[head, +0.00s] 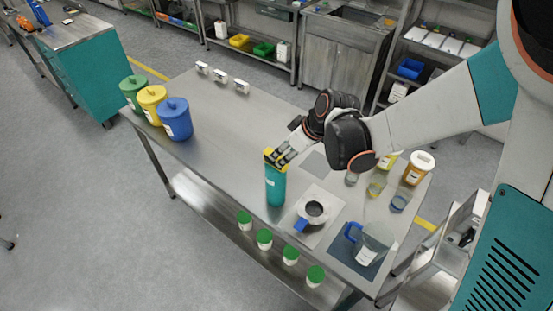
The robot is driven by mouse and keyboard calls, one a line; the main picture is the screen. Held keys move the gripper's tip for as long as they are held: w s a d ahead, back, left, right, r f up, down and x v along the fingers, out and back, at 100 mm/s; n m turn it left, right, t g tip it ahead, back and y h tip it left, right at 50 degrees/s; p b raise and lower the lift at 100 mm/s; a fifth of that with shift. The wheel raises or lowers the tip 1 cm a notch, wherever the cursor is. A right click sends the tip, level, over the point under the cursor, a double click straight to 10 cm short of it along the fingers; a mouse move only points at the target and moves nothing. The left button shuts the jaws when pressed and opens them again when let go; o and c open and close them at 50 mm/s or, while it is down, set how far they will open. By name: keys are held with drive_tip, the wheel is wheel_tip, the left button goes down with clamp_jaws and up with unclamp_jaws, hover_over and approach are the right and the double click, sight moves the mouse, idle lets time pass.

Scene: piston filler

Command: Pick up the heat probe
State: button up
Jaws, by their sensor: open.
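I cannot pick out the heat probe with certainty in the head view. My gripper (279,157) is open above the steel table, with its dark fingers at the top of an upright teal cylinder (275,187). Yellow and black parts show at the top of that cylinder, and I cannot tell whether the fingers touch it. The fingers and wrist hide part of the cylinder's top.
Green, yellow and blue lidded tubs (175,120) stand at the table's left end, with small white devices (220,75) along the back edge. The table's middle left is clear.

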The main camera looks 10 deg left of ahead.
drive_tip(key=shift+w+x, duration=0.15)
drive_tip(key=shift+x, duration=1.2)
drive_tip(key=shift+w+x, duration=0.1)
drive_tip(key=shift+x, duration=1.25)
drive_tip(key=shift+a+r, duration=0.15)
clamp_jaws()
